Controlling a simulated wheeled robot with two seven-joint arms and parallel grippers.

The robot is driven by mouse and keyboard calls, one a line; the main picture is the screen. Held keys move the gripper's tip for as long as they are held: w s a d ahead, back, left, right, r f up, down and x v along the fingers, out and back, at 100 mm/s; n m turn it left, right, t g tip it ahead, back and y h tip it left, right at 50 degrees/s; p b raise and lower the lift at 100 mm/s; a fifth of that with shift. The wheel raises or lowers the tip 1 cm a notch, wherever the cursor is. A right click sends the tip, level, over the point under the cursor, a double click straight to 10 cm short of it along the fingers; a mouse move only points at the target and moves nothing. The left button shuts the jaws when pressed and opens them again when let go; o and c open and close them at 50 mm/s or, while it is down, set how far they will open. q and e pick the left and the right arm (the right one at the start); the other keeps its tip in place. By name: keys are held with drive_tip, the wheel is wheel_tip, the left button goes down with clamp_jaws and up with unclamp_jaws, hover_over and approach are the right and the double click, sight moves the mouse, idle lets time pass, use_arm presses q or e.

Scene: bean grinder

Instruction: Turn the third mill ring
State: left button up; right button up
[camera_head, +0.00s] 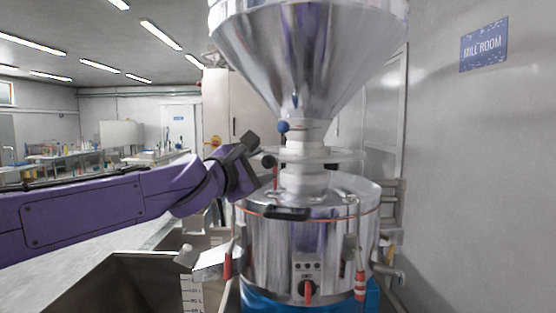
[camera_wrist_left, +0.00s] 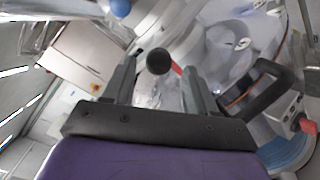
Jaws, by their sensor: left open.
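The steel mill (camera_head: 310,240) stands in the middle of the head view under a large funnel hopper (camera_head: 310,50). Its neck has stacked rings (camera_head: 310,156). A lever with a red rod and black ball knob (camera_head: 268,161) sticks out at the left of the neck. A blue ball knob (camera_head: 283,127) is higher up. My left gripper (camera_head: 256,152) is open beside the black knob. In the left wrist view the black knob (camera_wrist_left: 158,61) appears between the spread fingers, with no visible grip on it. Which ring is the third I cannot tell. My right gripper is not in view.
Red-handled clamps (camera_head: 360,286) and a red switch (camera_head: 308,291) are on the drum. A metal bin (camera_head: 140,280) with a scale is at lower left. A wall closes the right side.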

sight(277, 157)
use_arm(q)
drive_tip(key=shift+w+d+r+p, duration=0.3)
drive_tip(key=shift+w+d+p, duration=0.1)
drive_tip(key=shift+w+d, duration=0.1)
drive_tip(key=shift+w+d+r+p, duration=0.3)
drive_tip(key=shift+w+d+p, duration=0.1)
drive_tip(key=shift+w+d, duration=0.1)
drive_tip(key=w, duration=0.1)
drive_tip(key=w+d+p, duration=0.1)
drive_tip(key=w, duration=0.1)
drive_tip(key=w+f, duration=0.1)
drive_tip(key=shift+w+d+p, duration=0.35)
drive_tip(key=shift+d, duration=0.05)
drive_tip(key=shift+s+r, duration=0.15)
drive_tip(key=shift+s, duration=0.2)
drive_tip(key=shift+w, duration=0.1)
clamp_jaws()
